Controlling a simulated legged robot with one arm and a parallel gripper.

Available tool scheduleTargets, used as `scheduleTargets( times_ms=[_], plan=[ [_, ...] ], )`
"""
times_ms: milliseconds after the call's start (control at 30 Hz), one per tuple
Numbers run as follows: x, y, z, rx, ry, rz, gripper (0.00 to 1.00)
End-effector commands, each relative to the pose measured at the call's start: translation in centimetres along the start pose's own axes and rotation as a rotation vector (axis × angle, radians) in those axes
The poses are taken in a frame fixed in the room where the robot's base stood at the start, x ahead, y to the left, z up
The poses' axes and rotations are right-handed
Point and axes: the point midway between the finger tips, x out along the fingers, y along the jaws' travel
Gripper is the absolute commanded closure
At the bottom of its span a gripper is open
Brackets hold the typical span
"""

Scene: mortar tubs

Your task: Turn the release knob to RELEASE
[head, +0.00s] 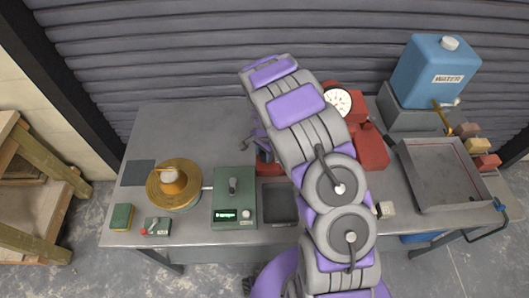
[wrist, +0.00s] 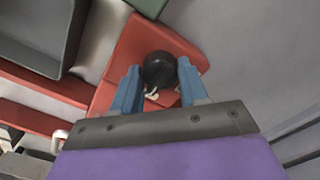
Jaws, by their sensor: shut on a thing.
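The black round release knob (wrist: 158,70) sits on a red housing (wrist: 133,48) in the wrist view. My gripper (wrist: 159,68) is shut on the knob, one blue finger on each side of it. A small pale marking shows just below the knob, partly hidden by the fingers and too small to read. In the head view my gripper (head: 258,143) is left of my arm, over the red machine (head: 372,148). There my arm hides the knob and much of the machine.
A green box with a display (head: 234,205) and a grey tray (head: 279,203) stand left of my arm. A brass bowl (head: 174,193) is further left. On the right are a blue water tank (head: 432,72) and a shallow grey tray (head: 445,200). The bench's back left is clear.

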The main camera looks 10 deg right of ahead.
Motion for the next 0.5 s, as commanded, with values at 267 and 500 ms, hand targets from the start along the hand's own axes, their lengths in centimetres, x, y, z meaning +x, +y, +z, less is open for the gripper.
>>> scheduleTargets(
  times_ms=[267, 500],
  plan=[
    [-0.20, -0.33, -0.19, 0.000, 0.006, -0.009, 0.49],
    [-0.15, -0.08, -0.04, -0.001, 0.004, -0.005, 0.31]
  ],
)
